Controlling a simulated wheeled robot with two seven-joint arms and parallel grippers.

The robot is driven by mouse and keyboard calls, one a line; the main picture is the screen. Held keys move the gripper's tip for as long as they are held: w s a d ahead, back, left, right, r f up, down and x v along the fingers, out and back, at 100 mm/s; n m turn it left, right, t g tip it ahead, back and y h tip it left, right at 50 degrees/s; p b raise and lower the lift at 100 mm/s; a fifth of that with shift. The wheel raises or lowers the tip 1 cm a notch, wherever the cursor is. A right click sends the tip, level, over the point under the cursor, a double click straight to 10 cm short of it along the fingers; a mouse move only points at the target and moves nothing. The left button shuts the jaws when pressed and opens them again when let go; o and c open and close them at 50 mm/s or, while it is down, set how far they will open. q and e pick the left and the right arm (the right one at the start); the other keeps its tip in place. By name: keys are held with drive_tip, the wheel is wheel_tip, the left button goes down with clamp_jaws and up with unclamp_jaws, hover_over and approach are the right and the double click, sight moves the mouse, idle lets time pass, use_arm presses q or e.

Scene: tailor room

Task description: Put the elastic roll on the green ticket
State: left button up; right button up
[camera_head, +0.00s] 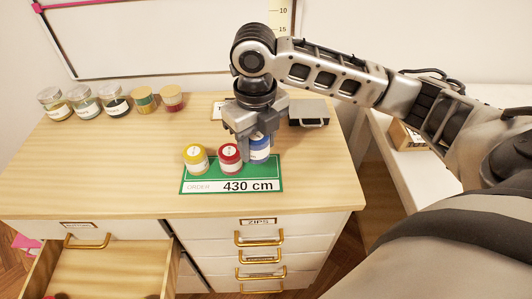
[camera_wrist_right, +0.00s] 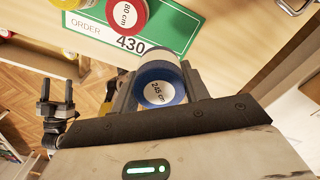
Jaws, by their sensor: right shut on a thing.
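The green ticket (camera_head: 234,186) lies on the wooden counter and reads "ORDER 430 cm"; it also shows in the right wrist view (camera_wrist_right: 172,22). A yellow roll (camera_head: 196,160) and a red roll (camera_head: 230,158) stand side by side on it. My right gripper (camera_head: 251,143) is shut on a blue elastic roll (camera_head: 261,152), at the ticket's back right edge. In the right wrist view the blue roll (camera_wrist_right: 159,84) sits between the fingers, its white label visible. Whether it touches the ticket is unclear. My left gripper (camera_wrist_right: 57,90) appears only in the right wrist view, fingers apart and empty.
Several lidded jars (camera_head: 115,99) stand at the counter's back left. A drawer (camera_head: 103,270) is pulled open at front left. The counter's left part is clear.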

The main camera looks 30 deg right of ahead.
drive_tip(key=d+f, duration=0.1)
drive_tip(key=w+d+f, duration=0.1)
drive_tip(key=f, duration=0.2)
drive_tip(key=shift+w+d, duration=0.25)
drive_tip(key=shift+d, duration=0.15)
drive_tip(key=f, duration=0.3)
drive_tip(key=shift+w+d+f+p, duration=0.1)
drive_tip(key=shift+w+d+p, duration=0.05)
drive_tip(key=shift+d+p, duration=0.2)
drive_tip(key=shift+f, duration=0.4)
drive_tip(key=shift+f, duration=0.1)
drive_tip(key=o, duration=1)
wheel_tip(320, 180, up, 12)
drive_tip(key=shift+a+r+b, duration=0.1)
drive_tip(key=shift+r+b, duration=0.05)
drive_tip(key=shift+b, duration=0.2)
